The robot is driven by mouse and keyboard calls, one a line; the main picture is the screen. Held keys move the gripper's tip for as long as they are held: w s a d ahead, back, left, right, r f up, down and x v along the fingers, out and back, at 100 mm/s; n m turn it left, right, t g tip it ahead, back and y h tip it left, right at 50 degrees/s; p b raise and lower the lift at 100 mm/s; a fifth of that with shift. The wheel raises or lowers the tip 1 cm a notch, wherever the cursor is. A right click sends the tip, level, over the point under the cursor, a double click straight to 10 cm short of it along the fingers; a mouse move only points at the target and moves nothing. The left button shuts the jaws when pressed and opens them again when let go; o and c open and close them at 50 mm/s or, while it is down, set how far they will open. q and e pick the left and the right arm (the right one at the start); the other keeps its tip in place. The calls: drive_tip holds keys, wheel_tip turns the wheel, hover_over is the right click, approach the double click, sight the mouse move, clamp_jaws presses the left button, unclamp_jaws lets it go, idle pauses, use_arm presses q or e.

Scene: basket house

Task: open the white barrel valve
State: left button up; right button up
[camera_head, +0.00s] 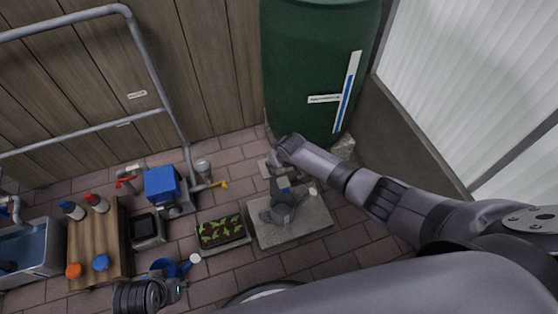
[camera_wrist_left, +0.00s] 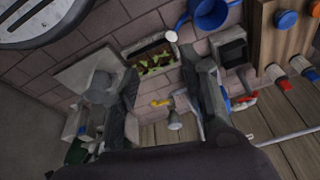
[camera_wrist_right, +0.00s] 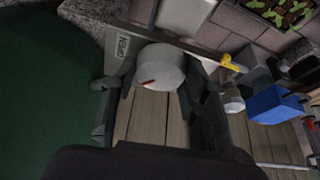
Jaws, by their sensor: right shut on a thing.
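The white barrel valve (camera_wrist_right: 163,62) is a round white knob with a red mark, in the right wrist view beside a plate lettered OPEN (camera_wrist_right: 122,46). My right gripper (camera_wrist_right: 158,85) has its fingers on both sides of the knob and is shut on it. In the head view my right gripper (camera_head: 275,168) is at the foot of the green barrel (camera_head: 312,60) and hides the valve. The barrel also fills the left of the right wrist view (camera_wrist_right: 40,95). My left gripper (camera_wrist_left: 168,95) is open and empty, its fingers wide apart.
A stone slab (camera_head: 310,222) with a grey object (camera_head: 283,207) lies in front of the barrel. A glazed wall is at right.

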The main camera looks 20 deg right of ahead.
drive_tip(key=m, duration=0.1)
drive_tip(key=m+h+p, duration=0.1)
drive_tip(key=m, duration=0.1)
drive_tip(key=shift+a, duration=0.25)
use_arm(q)
wheel_tip(320, 180, down, 6)
drive_tip(key=s, duration=0.1)
use_arm(e)
drive_tip(key=shift+m+h, duration=0.3)
drive_tip(key=shift+m, duration=0.9)
drive_tip(key=shift+m+h, duration=0.4)
drive_tip(key=shift+m, duration=0.4)
drive_tip(key=shift+w+m+g+h+b, duration=0.1)
drive_tip(key=shift+m+g+h+b, duration=0.55)
drive_tip(key=shift+m, duration=0.55)
use_arm(q)
wheel_tip(320, 180, up, 7)
drive_tip(key=shift+w+b, duration=0.3)
drive_tip(key=shift+w, duration=0.15)
use_arm(e)
drive_tip(key=shift+m, duration=0.6)
use_arm(q)
drive_tip(key=shift+r, duration=0.1)
use_arm(e)
drive_tip(key=o, duration=1.1)
